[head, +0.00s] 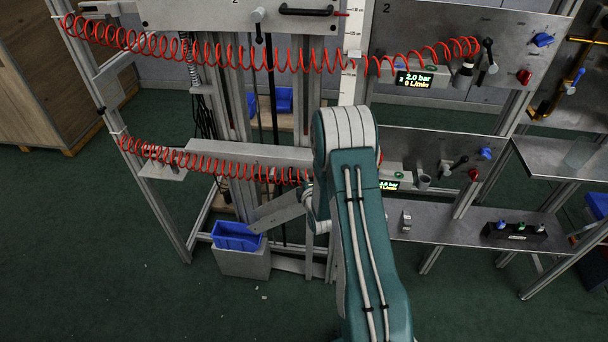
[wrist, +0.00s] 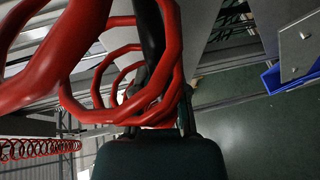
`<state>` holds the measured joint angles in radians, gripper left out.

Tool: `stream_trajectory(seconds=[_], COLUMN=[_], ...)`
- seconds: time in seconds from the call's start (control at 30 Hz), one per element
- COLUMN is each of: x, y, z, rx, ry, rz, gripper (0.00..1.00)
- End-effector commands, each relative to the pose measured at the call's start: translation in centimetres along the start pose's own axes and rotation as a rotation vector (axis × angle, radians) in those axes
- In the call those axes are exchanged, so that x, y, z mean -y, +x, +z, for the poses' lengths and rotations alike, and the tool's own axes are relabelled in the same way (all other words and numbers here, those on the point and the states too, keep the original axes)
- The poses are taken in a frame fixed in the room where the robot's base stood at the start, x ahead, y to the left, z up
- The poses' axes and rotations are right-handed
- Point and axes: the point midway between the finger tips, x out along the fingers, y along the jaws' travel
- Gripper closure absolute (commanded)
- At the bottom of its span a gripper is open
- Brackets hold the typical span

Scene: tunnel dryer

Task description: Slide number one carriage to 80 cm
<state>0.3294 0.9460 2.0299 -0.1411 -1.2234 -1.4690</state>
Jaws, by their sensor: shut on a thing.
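The lower carriage (head: 250,154) is a grey horizontal plate on the upright rails. I take it as number one; no number on it is readable. The upper carriage (head: 235,14), marked 2, has a black handle. A white vertical scale (head: 349,85) stands right of the rails; its centimetre figures are too small to read surely. My gripper is hidden behind my arm in the head view. In the wrist view my gripper (wrist: 160,112) is shut around a dark bar (wrist: 150,35), seemingly the carriage's handle. Red hose coils (wrist: 90,75) hide much of the grip.
Red coiled hoses (head: 210,165) hang across both carriages, one very close to my gripper. A blue bin (head: 236,236) sits on a grey box below. Panels with valves and displays (head: 415,79) stand right, above a shelf (head: 430,222). Green floor is clear at left.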

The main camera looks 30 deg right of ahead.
Motion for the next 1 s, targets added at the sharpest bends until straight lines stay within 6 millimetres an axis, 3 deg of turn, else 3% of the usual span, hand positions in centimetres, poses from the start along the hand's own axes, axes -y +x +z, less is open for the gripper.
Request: stream_trajectory(seconds=[0.03, 0.2, 0.23, 0.3, 0.67, 0.77, 1.0], x=[0.9, 1.0, 1.0, 1.0, 0.6, 0.5, 0.5], y=[-0.2, -0.3, -0.3, -0.3, -0.5, -1.5, -6.2], z=[0.0, 0.0, 0.0, 0.0, 0.0, 0.0, 0.1], rx=[0.001, 0.001, 0.001, 0.001, 0.001, 0.001, 0.001], ry=[0.001, 0.001, 0.001, 0.001, 0.001, 0.001, 0.001], rz=[-0.024, -0.027, -0.027, -0.027, -0.017, -0.017, -0.020], gripper=[1.00, 1.00, 0.77, 0.46, 0.46, 0.46, 0.46])
